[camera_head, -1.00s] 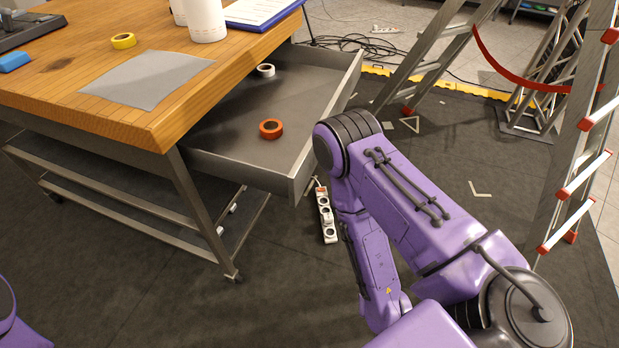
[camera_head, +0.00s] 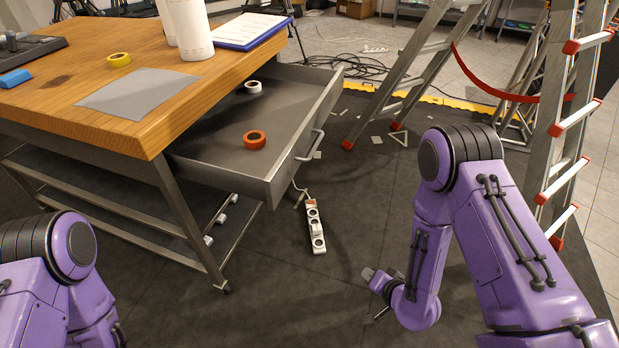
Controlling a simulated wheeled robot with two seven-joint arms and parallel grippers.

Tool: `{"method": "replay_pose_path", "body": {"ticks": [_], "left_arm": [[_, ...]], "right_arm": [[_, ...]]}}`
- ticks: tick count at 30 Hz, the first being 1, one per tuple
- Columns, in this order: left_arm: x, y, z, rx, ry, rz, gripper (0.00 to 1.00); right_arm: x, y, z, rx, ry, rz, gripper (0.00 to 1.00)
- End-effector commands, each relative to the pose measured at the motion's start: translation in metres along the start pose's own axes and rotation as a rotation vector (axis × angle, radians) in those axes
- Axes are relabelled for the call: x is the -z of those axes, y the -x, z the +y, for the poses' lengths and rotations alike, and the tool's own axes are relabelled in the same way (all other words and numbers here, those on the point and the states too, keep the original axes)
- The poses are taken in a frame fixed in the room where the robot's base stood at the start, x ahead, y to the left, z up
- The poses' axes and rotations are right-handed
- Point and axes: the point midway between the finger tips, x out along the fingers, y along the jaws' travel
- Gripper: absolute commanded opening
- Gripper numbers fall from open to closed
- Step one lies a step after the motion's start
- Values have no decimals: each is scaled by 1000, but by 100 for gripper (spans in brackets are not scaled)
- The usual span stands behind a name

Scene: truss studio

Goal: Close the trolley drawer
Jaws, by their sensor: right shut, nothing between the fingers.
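The trolley drawer (camera_head: 224,170) is pulled out from under the wooden top (camera_head: 150,130), to the right. Its front panel carries a metal handle (camera_head: 312,146). An orange tape roll (camera_head: 254,140) and a white tape roll (camera_head: 253,87) lie inside it. My right gripper (camera_head: 378,314) is low, to the right of and nearer than the drawer front, apart from it. It is small in view, shut and empty. My left arm shows at the lower left, but its gripper is out of view.
A white power strip (camera_head: 315,228) lies on the dark floor below the drawer front. A ladder (camera_head: 575,125) with red-tipped rungs stands at the right. A second ladder (camera_head: 402,82) and cables (camera_head: 345,67) are behind the drawer. Floor between drawer and right arm is mostly clear.

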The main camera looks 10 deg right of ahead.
Motion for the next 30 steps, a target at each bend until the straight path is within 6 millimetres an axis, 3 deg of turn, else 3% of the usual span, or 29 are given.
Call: {"method": "replay_pose_path", "body": {"ticks": [1,3,6,9,13,17,30], "left_arm": [[1,2,0,0,0,0,94],[1,3,0,1,0,-1,94],[1,4,0,0,0,-1,94],[2,4,-1,0,0,0,94],[2,5,0,0,0,0,94],[2,5,-1,0,0,0,94],[4,11,-1,0,0,0,94]], "right_arm": [[30,-12,-41,176,-68,10,0],[64,-14,-96,420,-157,-42,0],[100,1,-152,680,-238,-186,0],[120,22,-183,822,-269,-347,0],[131,40,-198,886,-283,-486,0],[130,41,-206,895,-284,-529,0],[100,-5,-277,893,-282,-529,0]]}}
